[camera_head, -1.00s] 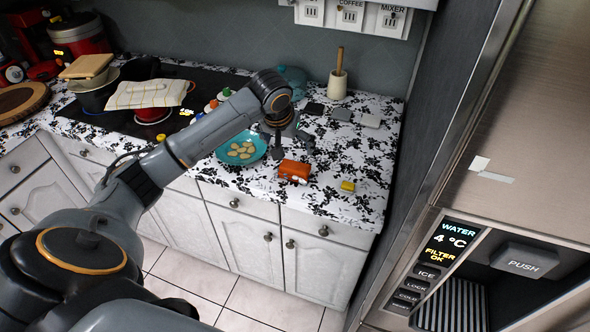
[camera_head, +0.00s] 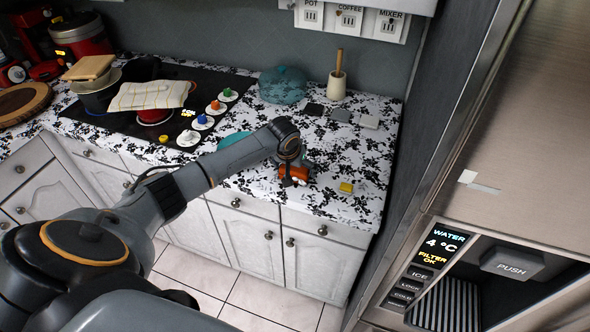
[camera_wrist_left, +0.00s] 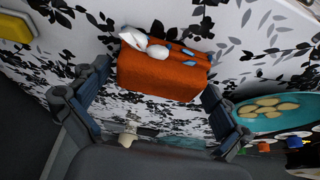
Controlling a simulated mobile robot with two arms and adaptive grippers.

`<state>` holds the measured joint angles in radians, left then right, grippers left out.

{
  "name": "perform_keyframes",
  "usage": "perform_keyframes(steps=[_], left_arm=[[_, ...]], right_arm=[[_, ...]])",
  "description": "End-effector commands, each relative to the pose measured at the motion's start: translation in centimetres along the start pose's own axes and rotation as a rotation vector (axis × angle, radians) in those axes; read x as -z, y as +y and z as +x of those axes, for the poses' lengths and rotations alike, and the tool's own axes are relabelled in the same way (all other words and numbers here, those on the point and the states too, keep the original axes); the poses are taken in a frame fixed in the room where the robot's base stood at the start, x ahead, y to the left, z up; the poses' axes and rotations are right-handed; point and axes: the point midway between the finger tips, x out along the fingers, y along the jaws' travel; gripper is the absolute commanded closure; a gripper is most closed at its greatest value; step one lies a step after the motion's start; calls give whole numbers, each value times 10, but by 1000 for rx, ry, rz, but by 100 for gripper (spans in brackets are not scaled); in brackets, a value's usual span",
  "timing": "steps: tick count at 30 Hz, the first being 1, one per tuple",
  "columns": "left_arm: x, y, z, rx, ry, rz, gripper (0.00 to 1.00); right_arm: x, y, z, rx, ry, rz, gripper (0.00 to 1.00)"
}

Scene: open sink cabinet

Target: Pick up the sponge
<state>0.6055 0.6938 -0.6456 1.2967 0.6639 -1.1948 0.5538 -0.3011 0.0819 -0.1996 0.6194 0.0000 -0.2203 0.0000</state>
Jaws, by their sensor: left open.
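A small yellow block (camera_head: 346,187) that looks like a sponge lies near the counter's front right. It also shows cut off at the upper left of the left wrist view (camera_wrist_left: 15,28). An orange block (camera_wrist_left: 163,72), with white and blue pieces on it, lies left of the yellow block. My left gripper (camera_head: 292,176) is over the orange block in the head view and partly hides it. In the left wrist view its open fingers (camera_wrist_left: 155,110) are spread to either side of the orange block, and I cannot tell whether they touch it. My right gripper is not in view.
A teal plate with pale slices (camera_wrist_left: 268,108) is beside the orange block, mostly hidden by my arm in the head view. A teal glass dome (camera_head: 283,85) and white utensil pot (camera_head: 337,86) stand behind. A dark cooktop (camera_head: 120,118) is left; a steel fridge (camera_head: 520,130) is right.

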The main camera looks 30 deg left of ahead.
Motion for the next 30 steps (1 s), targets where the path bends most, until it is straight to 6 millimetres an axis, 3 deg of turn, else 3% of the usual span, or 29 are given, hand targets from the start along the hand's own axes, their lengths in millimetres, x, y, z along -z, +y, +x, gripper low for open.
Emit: perform_keyframes(steps=[6,13,24,30], left_arm=[[0,0,1,-1,1,0,0],[0,0,1,-1,1,0,47],[1,0,-2,-1,2,0,47],[10,1,-19,-4,6,0,47]], right_arm=[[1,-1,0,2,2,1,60],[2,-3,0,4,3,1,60],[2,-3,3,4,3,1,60],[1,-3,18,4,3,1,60]])
